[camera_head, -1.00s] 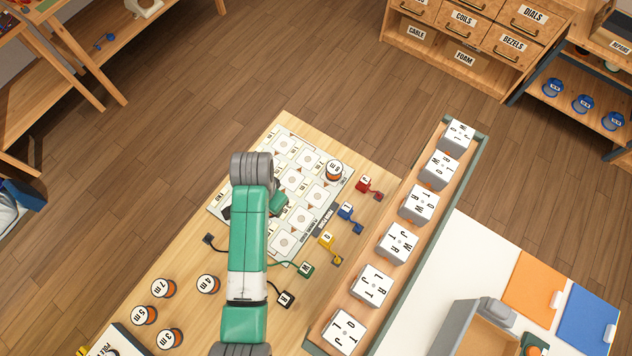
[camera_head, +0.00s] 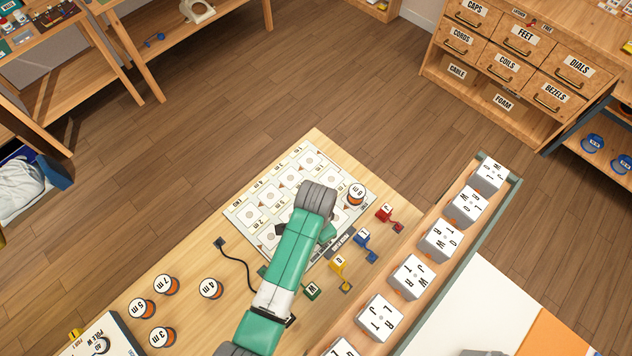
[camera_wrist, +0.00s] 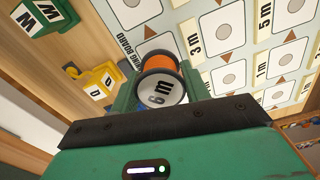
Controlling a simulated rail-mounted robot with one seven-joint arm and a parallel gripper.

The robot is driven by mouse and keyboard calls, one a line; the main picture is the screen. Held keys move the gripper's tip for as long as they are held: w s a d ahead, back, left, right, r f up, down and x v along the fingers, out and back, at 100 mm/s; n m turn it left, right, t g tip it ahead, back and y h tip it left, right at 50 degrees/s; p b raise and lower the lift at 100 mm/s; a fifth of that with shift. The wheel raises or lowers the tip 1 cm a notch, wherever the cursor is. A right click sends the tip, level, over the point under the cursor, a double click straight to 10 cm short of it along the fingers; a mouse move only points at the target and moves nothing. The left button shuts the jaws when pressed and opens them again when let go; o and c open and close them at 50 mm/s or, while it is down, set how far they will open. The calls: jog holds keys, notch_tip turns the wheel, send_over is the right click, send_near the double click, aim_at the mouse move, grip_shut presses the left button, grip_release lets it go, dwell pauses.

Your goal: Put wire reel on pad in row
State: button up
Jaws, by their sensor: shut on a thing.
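My gripper (camera_wrist: 161,84) is shut on a wire reel (camera_wrist: 163,85) with orange wire and a white end labelled what looks like "6 m". The reel is between the green fingers in the wrist view; my arm hides it in the head view. The white board (camera_head: 243,213) with rows of round-marked pads lies on the wooden table, also behind the reel in the wrist view (camera_wrist: 240,60). My arm covers part of the board in the head view. Whether the held reel touches the board, I cannot tell. Another orange reel (camera_head: 356,193) stands upright at the board's right corner.
Several reels, including one marked 7 m (camera_head: 167,284), stand at the table's front left. Red (camera_head: 384,212), blue (camera_head: 364,236) and yellow (camera_head: 340,262) plugs lie right of the board. A long tray (camera_head: 487,205) of white-topped blocks flanks the right side.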

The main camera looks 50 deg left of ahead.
jog(key=shift+f, duration=1.3)
jog(key=shift+f, duration=0.1)
jog(key=o, duration=1)
jog(key=shift+f, duration=0.1)
jog(key=shift+o, duration=0.2)
notch_tip(320, 180, up, 12)
jog(key=shift+r+p, duration=0.2)
jog(key=shift+p, duration=0.75)
